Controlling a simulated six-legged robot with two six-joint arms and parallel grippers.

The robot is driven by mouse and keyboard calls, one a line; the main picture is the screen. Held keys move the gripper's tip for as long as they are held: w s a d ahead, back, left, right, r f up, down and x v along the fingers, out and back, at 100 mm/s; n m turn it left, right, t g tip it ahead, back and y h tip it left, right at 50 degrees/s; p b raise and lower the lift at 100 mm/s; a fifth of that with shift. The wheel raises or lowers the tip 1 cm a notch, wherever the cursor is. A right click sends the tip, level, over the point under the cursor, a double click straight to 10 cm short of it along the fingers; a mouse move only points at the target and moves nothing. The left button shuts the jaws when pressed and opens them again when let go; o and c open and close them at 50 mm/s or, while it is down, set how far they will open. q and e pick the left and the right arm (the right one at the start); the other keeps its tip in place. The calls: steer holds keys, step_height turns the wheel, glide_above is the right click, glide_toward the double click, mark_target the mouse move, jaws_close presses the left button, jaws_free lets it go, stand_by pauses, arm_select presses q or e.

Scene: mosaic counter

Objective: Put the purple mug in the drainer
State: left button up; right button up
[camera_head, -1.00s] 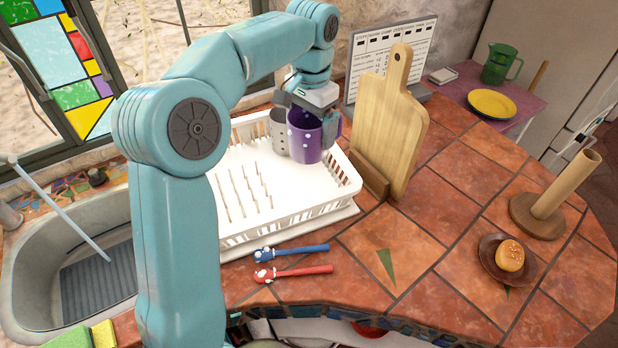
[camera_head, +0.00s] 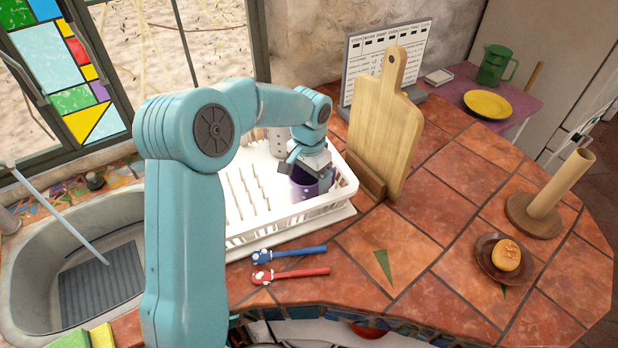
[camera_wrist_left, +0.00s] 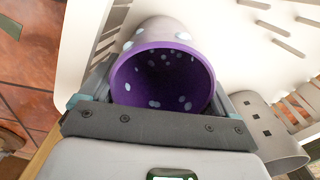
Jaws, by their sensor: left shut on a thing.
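The purple mug (camera_head: 306,187) with pale dots is low inside the white drainer (camera_head: 290,224), at its right end. The left wrist view shows the mug's open mouth (camera_wrist_left: 162,78) facing the camera. My left gripper (camera_head: 308,168) comes down from above and is shut on the mug, its fingers on either side of it. The gripper and wrist hide much of the mug in the head view. Whether the mug touches the drainer floor I cannot tell. My right gripper is not in view.
A grey utensil holder with holes (camera_wrist_left: 268,125) stands in the drainer close to the mug. A wooden cutting board (camera_head: 385,125) stands just right of the drainer. Blue (camera_head: 290,255) and red (camera_head: 290,275) utensils lie in front of it. The sink (camera_head: 60,260) is at the left.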

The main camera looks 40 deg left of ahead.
arm_select(q)
steer(key=o, duration=1)
steer(key=shift+d, duration=0.2)
steer(key=shift+c, duration=0.2)
steer(key=shift+s, duration=0.1)
steer(key=shift+a, duration=0.1)
steer(key=shift+r, duration=0.1)
step_height(320, 180, up, 12)
